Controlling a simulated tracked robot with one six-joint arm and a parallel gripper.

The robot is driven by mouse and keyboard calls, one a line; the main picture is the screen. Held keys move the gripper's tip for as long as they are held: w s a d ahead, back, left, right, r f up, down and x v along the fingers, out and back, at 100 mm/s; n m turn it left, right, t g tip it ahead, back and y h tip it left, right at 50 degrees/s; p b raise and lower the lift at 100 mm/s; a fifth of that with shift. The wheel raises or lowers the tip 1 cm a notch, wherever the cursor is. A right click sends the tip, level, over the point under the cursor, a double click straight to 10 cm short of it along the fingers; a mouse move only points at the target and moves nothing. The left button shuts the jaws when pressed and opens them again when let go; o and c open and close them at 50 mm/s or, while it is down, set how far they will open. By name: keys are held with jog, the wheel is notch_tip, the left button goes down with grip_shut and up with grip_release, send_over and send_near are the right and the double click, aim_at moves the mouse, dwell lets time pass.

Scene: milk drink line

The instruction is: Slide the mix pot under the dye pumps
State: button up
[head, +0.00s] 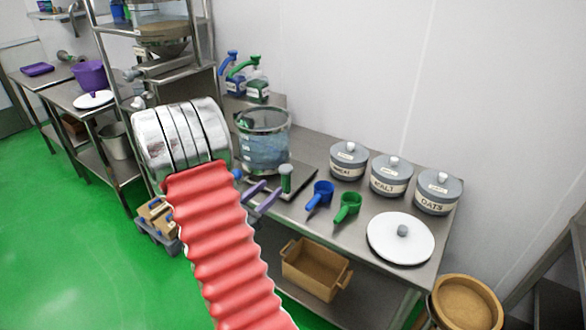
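The mix pot (263,140) is a clear, dark-rimmed vessel with bluish contents, upright on the steel table behind my arm. Near it, an upright grey-green post (286,179) stands at the edge of a dark flat plate (302,180). The dye pumps, one blue (235,78) and one green (257,82), stand on bottles behind the pot, up and left. The pot is apart from them. My gripper (274,186) shows as two purple fingers, spread apart and empty, just left of the post. Its body is hidden by my arm.
A blue scoop (320,194) and green scoop (347,206) lie right of the post. Lidded tins marked wheat (348,161), malt (391,175) and oats (437,193) line the wall. A white lid (400,238) lies at the right. A steel rack (205,60) stands at the left.

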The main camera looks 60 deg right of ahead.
jog(key=d, duration=0.4)
jog(key=s+d, duration=0.1)
jog(key=d, duration=0.4)
jog(key=s+d, duration=0.1)
jog(key=d, duration=0.3)
jog(key=shift+s+d, duration=0.1)
jog(key=shift+d, duration=0.2)
jog(key=shift+c, duration=0.3)
grip_shut()
